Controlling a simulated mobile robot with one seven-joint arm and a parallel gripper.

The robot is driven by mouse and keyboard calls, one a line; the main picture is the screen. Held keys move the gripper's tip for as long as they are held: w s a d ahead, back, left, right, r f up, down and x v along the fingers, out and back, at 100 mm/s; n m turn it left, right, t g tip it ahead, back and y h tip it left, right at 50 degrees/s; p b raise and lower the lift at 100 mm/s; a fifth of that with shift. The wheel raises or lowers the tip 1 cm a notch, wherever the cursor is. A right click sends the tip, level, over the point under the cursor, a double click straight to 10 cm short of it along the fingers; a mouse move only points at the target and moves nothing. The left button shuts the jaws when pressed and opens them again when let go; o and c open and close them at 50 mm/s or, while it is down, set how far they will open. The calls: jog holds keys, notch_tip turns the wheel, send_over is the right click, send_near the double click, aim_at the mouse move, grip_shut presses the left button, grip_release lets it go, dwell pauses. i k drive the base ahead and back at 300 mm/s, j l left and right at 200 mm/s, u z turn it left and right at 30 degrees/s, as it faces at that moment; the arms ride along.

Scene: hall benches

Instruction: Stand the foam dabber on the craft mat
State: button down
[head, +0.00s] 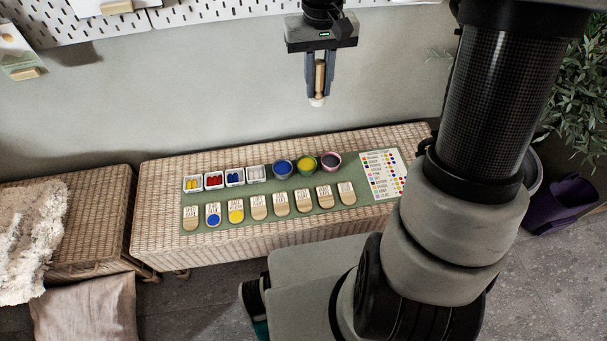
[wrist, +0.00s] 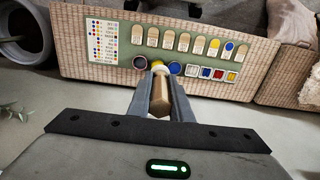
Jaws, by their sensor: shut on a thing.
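My gripper (head: 319,83) is shut on the foam dabber (head: 319,80), which has a wooden handle and a pale foam tip pointing down. It is held in the air above and behind the wicker bench, clear of the mat. In the wrist view the dabber (wrist: 161,90) sits between the two fingers, its tip overlapping the paint pots in the picture. The green craft mat (head: 290,215) lies on the bench. It carries a row of wooden tags, several small white trays, and three round pots: blue (head: 283,167), yellow (head: 305,164) and dark (head: 330,161).
A printed colour chart (head: 382,174) lies at the mat's right end. Two left tags bear blue (head: 213,220) and yellow (head: 236,216) dots. A second wicker bench with a fleece (head: 30,235) stands at left. A pegboard wall is behind; a plant (head: 570,100) is at right.

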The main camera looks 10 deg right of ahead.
aim_at(363, 196)
jog(key=k+l+u, duration=0.15)
jog(key=l, duration=0.2)
jog(key=k+l+u, duration=0.15)
jog(key=l+u, duration=0.15)
jog(key=l, duration=0.4)
jog(key=k+l+u, duration=0.1)
jog(key=l, duration=0.4)
jog(key=k, duration=0.05)
